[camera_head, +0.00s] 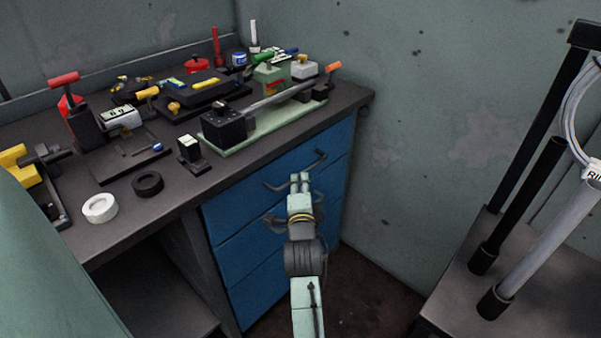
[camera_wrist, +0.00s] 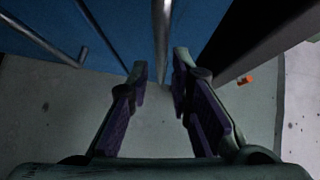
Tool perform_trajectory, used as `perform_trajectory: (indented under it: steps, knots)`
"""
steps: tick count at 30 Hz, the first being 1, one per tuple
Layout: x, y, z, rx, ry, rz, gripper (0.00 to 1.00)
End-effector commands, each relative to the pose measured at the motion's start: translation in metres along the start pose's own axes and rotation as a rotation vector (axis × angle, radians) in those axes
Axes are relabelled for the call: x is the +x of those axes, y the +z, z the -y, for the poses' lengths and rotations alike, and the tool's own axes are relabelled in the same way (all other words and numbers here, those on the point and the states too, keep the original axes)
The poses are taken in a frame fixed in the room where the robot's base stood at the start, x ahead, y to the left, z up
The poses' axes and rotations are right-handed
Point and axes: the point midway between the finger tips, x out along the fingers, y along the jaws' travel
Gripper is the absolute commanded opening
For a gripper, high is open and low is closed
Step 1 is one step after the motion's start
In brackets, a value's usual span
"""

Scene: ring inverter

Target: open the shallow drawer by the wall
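The shallow drawer (camera_head: 238,207) is the top one of a blue drawer unit under the workbench, beside the wall. It looks closed. Its dark bar handle (camera_head: 319,161) runs across the front. My gripper (camera_head: 300,178) is at the middle of this handle and hides part of it. In the wrist view my gripper (camera_wrist: 161,70) is open, with its purple-padded fingers apart. A grey bar (camera_wrist: 162,35), seemingly the handle, shows between the fingertips, with a gap visible on both sides. Whether the fingers touch it I cannot tell.
More blue drawers (camera_head: 250,252) lie below. The workbench top (camera_head: 120,215) carries a lever tool (camera_head: 225,128), a white ring (camera_head: 100,208), a black ring (camera_head: 147,184) and several other tools. The wall (camera_head: 430,150) is close on the right. A stand with posts (camera_head: 525,245) is at the far right.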

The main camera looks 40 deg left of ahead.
Motion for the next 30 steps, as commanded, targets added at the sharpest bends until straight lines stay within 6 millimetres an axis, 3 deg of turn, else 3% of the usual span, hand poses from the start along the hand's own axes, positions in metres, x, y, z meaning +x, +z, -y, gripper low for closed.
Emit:
perform_trajectory:
  steps: [4, 10, 21, 30]
  knots:
    - [0.027, 0.001, 0.003, 0.001, -0.001, 0.002, 0.20]
    - [0.049, 0.001, 0.002, -0.001, -0.002, 0.002, 0.20]
    - [0.053, 0.001, 0.001, -0.001, -0.002, 0.002, 0.19]
    - [0.053, 0.001, 0.001, -0.001, -0.002, 0.002, 0.00]
